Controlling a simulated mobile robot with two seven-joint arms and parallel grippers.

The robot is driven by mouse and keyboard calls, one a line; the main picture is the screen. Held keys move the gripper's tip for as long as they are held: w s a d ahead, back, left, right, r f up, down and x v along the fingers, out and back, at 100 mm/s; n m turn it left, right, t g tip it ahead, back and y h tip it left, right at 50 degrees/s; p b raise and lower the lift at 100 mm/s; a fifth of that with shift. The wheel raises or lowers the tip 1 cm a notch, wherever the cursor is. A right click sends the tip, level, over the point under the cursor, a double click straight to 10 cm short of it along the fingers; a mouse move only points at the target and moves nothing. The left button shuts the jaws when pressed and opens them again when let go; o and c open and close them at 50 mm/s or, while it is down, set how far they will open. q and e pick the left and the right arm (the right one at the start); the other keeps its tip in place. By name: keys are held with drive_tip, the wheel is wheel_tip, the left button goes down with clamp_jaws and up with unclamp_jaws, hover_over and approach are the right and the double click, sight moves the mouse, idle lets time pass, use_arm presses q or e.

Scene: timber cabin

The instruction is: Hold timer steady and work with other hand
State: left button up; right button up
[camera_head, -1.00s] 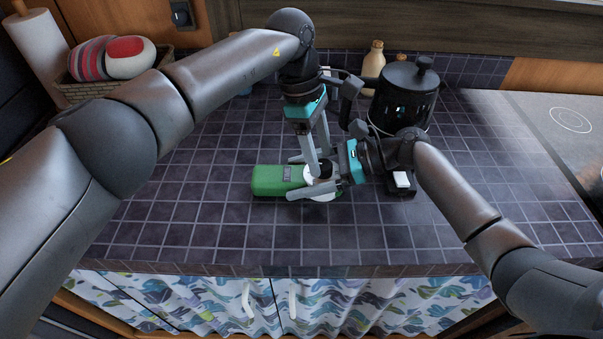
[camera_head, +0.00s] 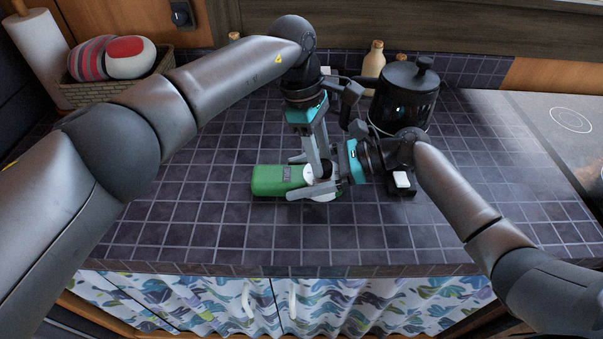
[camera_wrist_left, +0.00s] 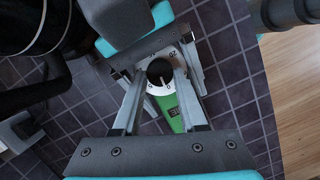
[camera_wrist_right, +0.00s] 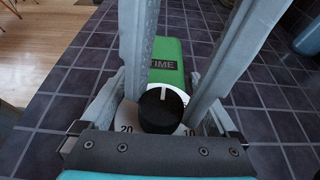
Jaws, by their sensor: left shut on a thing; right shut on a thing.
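The timer has a green body (camera_head: 280,181) lying on the tiled counter, with a white dial at its right end. A black knob (camera_wrist_right: 160,110) sits on the dial; its pale line points toward the green body in the right wrist view. The knob also shows in the left wrist view (camera_wrist_left: 160,71). My left gripper (camera_head: 322,174) comes down from above, shut on the knob. My right gripper (camera_head: 294,177) reaches in low from the right, its fingers shut on the timer's two sides. The fingers hide part of the dial in the head view.
A black French press (camera_head: 404,98) stands close behind my right wrist. Bottles (camera_head: 374,60) stand at the back wall. A basket (camera_head: 110,88) with cushions and a paper roll (camera_head: 38,45) are at the back left. The counter (camera_head: 200,225) in front is clear.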

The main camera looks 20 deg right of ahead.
use_arm(q)
drive_tip(key=shift+m+y, duration=0.3)
drive_tip(key=shift+m, duration=1.2)
drive_tip(key=shift+d, duration=0.1)
drive_tip(key=shift+d+m+g, duration=0.1)
drive_tip(key=shift+m+g, duration=0.3)
drive_tip(key=shift+m, duration=0.5)
drive_tip(key=shift+m+y, duration=0.3)
drive_tip(key=shift+m, duration=0.1)
